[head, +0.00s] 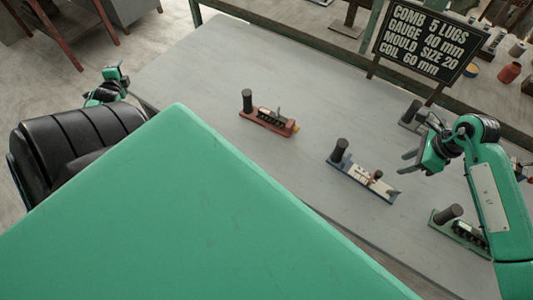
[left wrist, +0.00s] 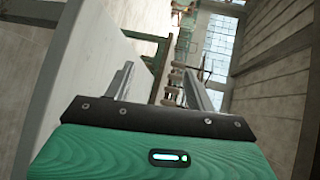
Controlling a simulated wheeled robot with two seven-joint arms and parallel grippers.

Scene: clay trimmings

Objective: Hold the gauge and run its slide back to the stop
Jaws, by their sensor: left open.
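Several small tools with black upright handles stand on the grey table (head: 200,75). One has a red base (head: 262,119), one a blue base with a pale, scale-like plate (head: 358,179), one a green base (head: 455,229). A grey one (head: 411,116) is partly behind my right arm. I cannot tell for sure which is the gauge; the blue one's small brown knob may be a slide. My left gripper (head: 117,72) is beyond the table's left edge, far from the tools; its fingers are apart and empty in the left wrist view (left wrist: 158,82). My right gripper (head: 407,161) is open above and right of the blue tool.
A black sign (head: 426,41) with white lettering, including a gauge size in mm, stands at the back of the table. A shelf with jars, among them a red one (head: 509,72), is behind it. The table's left part is clear. My green body hides the near left.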

